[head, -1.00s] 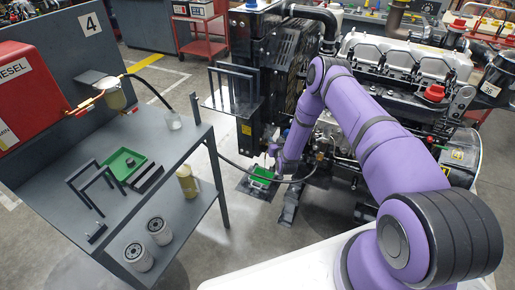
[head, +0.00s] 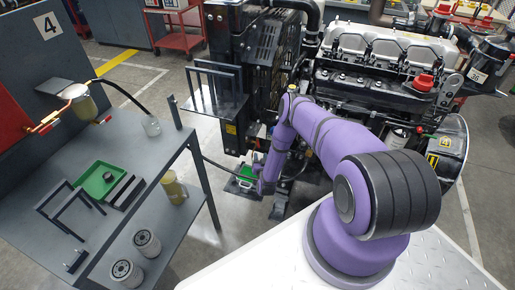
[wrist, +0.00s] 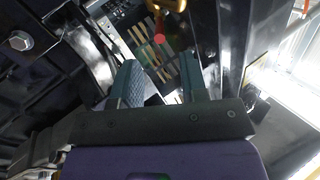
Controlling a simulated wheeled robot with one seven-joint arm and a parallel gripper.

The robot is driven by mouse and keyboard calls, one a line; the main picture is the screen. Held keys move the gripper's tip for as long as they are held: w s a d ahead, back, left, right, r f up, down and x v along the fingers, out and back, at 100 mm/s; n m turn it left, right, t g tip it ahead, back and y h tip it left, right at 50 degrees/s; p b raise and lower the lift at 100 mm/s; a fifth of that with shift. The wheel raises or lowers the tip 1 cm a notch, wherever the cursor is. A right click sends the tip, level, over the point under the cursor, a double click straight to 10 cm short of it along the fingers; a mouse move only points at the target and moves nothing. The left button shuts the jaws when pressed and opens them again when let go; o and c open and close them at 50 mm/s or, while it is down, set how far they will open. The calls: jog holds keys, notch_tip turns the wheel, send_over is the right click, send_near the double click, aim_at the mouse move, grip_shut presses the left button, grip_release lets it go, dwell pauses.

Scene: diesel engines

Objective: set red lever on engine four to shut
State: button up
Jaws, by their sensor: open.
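In the wrist view my gripper (wrist: 161,84) is open, with its two teal fingers apart and nothing held between them. A small red round end (wrist: 159,38) shows just beyond the fingertips, below a brass-yellow part (wrist: 176,5). It looks like the red lever, but its setting cannot be told. In the head view my arm reaches down beside the engine (head: 385,65), and my fingertips are not clear there. Red-ended brass fittings (head: 45,126) sit by a filter bowl there.
A grey bench (head: 150,178) at left holds a green tray (head: 92,178), a black frame and a jar. Two filters (head: 147,242) stand on its lower shelf. The black radiator frame (head: 228,75) is close to my arm. A red cart (head: 178,35) stands behind.

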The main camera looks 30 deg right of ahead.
aim_at(258, 143)
jog(key=x, duration=0.6)
jog(key=shift+w+d, duration=0.15)
jog(key=shift+w, duration=0.15)
jog(key=shift+c, duration=0.4)
grip_shut()
